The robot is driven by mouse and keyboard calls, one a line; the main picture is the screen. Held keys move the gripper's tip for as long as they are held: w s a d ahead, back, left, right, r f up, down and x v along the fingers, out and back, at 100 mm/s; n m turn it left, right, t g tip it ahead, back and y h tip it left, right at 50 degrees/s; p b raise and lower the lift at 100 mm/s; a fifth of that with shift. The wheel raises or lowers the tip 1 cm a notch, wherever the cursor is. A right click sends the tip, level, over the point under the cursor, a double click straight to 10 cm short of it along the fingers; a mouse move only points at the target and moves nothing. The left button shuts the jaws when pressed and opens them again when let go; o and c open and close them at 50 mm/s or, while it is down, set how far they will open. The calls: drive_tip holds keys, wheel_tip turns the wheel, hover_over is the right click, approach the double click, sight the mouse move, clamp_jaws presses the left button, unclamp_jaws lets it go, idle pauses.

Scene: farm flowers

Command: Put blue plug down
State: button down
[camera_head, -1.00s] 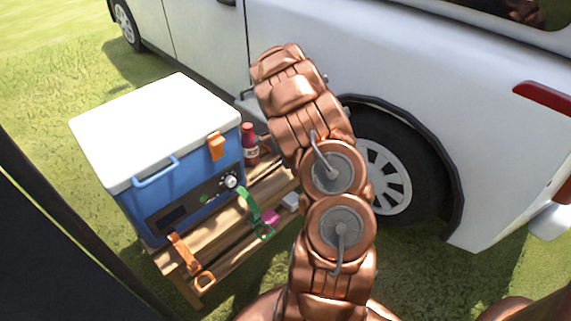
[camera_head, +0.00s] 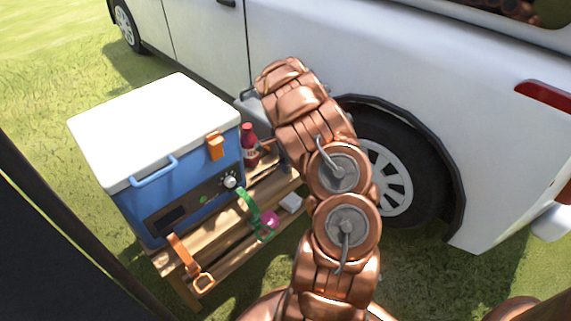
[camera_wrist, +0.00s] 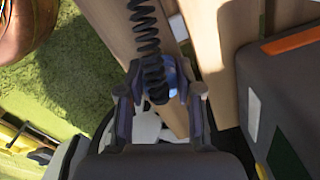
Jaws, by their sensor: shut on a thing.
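In the wrist view my gripper (camera_wrist: 160,82) is shut on the blue plug (camera_wrist: 173,76). The plug shows only partly, as a small rounded blue piece between the fingers. A black coiled cord (camera_wrist: 150,45) runs in front of it and hides much of it. Pale wooden slats (camera_wrist: 222,60) lie behind the plug; I cannot tell whether it touches them. In the head view my copper arm hides most of the gripper, and the plug cannot be made out.
A blue cooler with a white lid (camera_head: 150,120) stands on the wooden bench (camera_head: 225,245). A red bottle (camera_head: 249,145), green strap (camera_head: 250,208), orange strap (camera_head: 185,255), pink item (camera_head: 269,221) and pale block (camera_head: 291,202) are beside it. A white van (camera_head: 420,80) stands behind.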

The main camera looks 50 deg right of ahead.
drive_tip(key=shift+f, duration=0.6)
drive_tip(key=c, duration=0.8)
unclamp_jaws()
drive_tip(key=shift+o, duration=0.2)
drive_tip(key=shift+r, duration=0.1)
wheel_tip(320, 180, up, 13)
drive_tip(key=p, duration=0.2)
